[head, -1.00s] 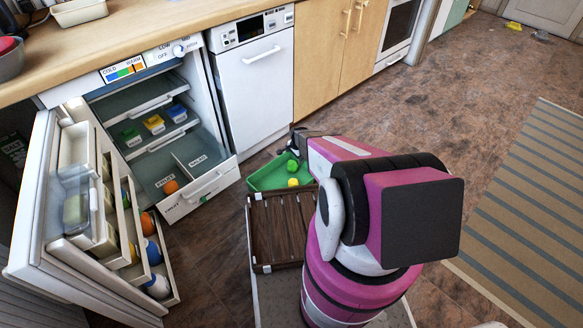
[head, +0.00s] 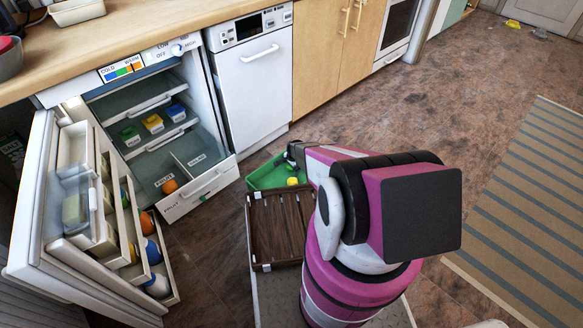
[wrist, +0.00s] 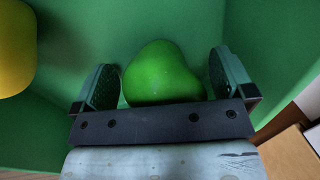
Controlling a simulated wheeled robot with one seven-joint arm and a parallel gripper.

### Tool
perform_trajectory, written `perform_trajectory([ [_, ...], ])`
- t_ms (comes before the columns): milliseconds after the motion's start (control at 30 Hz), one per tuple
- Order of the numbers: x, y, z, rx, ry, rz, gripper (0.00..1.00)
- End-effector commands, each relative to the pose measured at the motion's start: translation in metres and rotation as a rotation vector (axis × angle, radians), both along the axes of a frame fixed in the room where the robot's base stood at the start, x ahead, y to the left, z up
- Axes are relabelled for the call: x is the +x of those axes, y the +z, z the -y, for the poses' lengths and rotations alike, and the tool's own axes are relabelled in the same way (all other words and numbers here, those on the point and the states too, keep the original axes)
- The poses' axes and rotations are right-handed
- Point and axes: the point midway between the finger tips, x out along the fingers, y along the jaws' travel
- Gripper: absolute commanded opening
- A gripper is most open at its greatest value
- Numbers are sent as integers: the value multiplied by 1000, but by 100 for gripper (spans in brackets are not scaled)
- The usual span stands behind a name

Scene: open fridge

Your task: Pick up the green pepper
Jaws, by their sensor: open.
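The green pepper (wrist: 162,72) lies in the green tray (head: 262,176) on the floor side of the fridge. In the wrist view it sits between the two fingers of my gripper (wrist: 163,82). The fingers are open, one on each side, with a small gap showing beside the pepper. In the head view my gripper (head: 296,156) is down at the tray and hides most or all of the pepper.
A yellow item (head: 292,181) lies in the tray near the pepper and shows at the wrist view's left (wrist: 14,45). A brown slatted crate (head: 278,228) stands in front. The open fridge drawer (head: 203,194) holds an orange item (head: 170,186).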

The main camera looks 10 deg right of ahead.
Motion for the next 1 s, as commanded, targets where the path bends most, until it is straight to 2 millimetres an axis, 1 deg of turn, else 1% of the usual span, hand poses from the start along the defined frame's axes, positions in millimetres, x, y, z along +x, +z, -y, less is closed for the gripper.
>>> perform_trajectory([
  [200,0,-1,0,0,0,0,100],
  [233,0,-1,0,0,0,0,94],
  [267,0,-1,0,0,0,0,84],
  [300,0,-1,0,0,0,0,71],
  [400,0,-1,0,0,0,0,43],
  [767,0,1,0,0,0,0,43],
  [867,-1,7,0,0,0,0,43],
  [1000,-2,23,0,0,0,0,43],
])
